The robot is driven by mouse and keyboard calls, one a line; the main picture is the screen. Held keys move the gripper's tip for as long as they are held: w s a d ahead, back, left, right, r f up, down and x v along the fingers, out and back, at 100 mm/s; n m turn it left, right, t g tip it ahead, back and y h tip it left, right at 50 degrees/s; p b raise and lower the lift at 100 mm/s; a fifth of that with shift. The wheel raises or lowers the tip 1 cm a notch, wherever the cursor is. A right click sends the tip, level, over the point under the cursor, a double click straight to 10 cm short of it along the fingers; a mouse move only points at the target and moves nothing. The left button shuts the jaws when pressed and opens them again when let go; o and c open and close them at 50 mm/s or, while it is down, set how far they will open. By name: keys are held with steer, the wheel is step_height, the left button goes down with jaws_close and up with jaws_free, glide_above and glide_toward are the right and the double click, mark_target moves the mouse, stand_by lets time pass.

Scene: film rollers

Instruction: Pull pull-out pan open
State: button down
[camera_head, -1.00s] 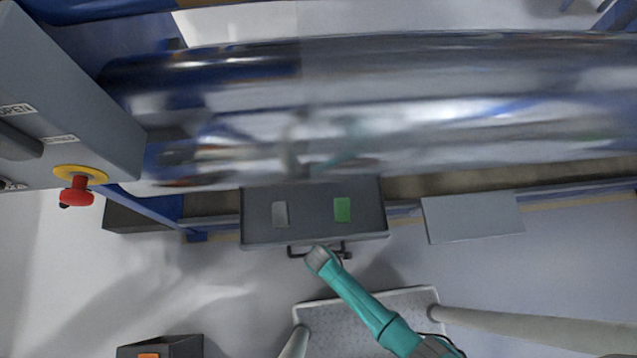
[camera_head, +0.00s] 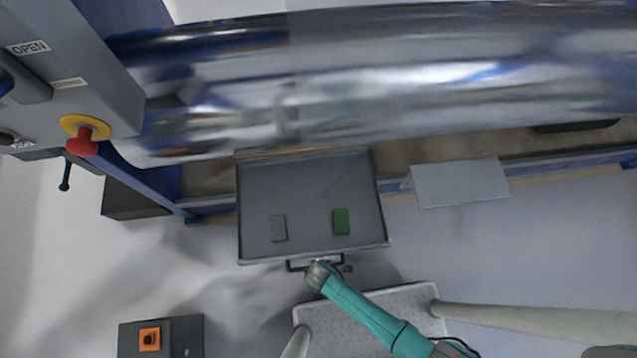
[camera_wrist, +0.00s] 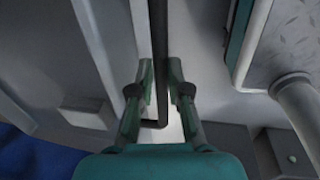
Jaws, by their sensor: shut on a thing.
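The pull-out pan (camera_head: 310,183) is a grey shallow tray below the big rollers, in the middle of the head view. It stands well out from the machine frame, with its inside showing. A grey block (camera_head: 279,228) and a green block (camera_head: 341,221) lie in it near the front wall. The dark bar handle (camera_head: 296,267) is on the pan's front. My gripper (camera_head: 320,264) is shut on this handle. In the wrist view, the fingers (camera_wrist: 161,75) lie on both sides of the dark handle bar (camera_wrist: 159,35). The pan's far edge is close under the roller.
Blurred shiny rollers (camera_head: 400,90) span the space above the pan. A red knob on a yellow ring (camera_head: 82,140) is at left. A grey panel (camera_head: 461,184) sits right of the pan. A dark box with an orange top (camera_head: 150,339) stands at lower left.

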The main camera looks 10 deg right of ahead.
steer(key=c, duration=1.1)
jaws_free()
steer(key=shift+c, duration=0.2)
step_height(320, 180, up, 12)
steer(key=s, duration=0.2)
steer(key=shift+f, duration=0.15)
steer(key=shift+s, duration=0.1)
